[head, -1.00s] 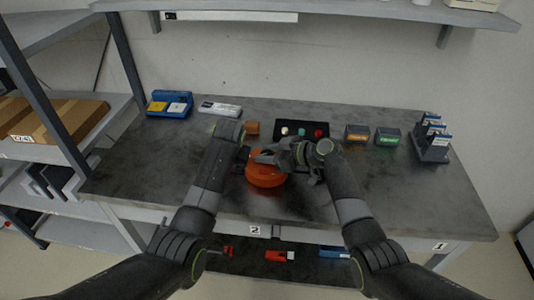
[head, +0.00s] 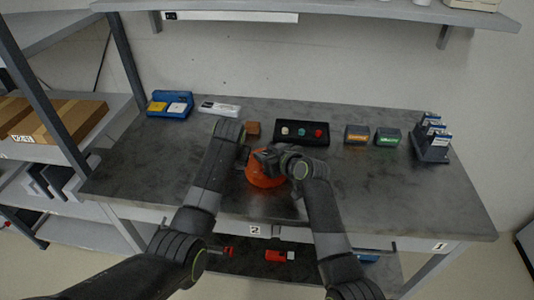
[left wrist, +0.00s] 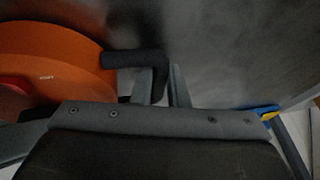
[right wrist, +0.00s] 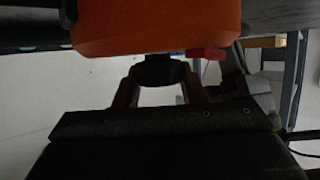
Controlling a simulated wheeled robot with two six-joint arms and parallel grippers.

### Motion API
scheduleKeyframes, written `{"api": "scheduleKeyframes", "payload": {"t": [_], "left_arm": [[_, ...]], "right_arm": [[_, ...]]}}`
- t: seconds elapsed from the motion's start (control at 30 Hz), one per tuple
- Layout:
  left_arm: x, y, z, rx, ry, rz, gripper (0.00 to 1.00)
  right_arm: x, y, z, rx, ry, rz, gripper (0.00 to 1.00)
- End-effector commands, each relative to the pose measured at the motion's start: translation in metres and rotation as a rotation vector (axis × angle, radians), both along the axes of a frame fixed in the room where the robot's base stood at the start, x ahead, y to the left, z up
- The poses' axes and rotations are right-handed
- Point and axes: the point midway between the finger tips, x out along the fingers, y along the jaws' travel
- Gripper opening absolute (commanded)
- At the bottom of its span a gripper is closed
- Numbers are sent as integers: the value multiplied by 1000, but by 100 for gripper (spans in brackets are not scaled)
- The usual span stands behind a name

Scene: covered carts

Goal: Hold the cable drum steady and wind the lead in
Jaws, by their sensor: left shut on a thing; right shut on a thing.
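The orange cable drum (head: 257,178) stands on the grey bench near its front middle, partly hidden by my right gripper. It also fills the left of the left wrist view (left wrist: 50,50) and the top of the right wrist view (right wrist: 155,25). My left gripper (head: 245,156) is at the drum's left side, shut on a black bent handle (left wrist: 135,60). My right gripper (head: 268,160) is over the drum, shut on a dark knob (right wrist: 158,72) beside the drum's orange body. A small red part (right wrist: 208,53) shows there. I cannot make out the lead.
Behind the drum are a brown block (head: 253,128) and a black button box (head: 302,132). An orange-labelled box (head: 357,135), a green-labelled box (head: 388,136) and a dark rack (head: 432,142) stand right. A blue tray (head: 170,104) is far left. The bench's right front is clear.

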Motion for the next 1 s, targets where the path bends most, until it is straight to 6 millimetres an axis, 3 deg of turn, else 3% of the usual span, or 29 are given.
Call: {"api": "scheduleKeyframes", "payload": {"t": [0.67, 0.7, 0.83, 1.0], "left_arm": [[0, 0, 0, 1, -1, 0, 0], [0, 0, 0, 1, -1, 0, 0], [0, 0, 0, 1, -1, 0, 0], [0, 0, 0, 1, -1, 0, 0]], "right_arm": [[-1, -1, -2, 0, 2, -64, 14], [-1, -1, -2, -1, 3, -64, 42], [-1, -1, -1, 0, 1, -64, 59], [0, -1, -1, 0, 0, -64, 59]]}}
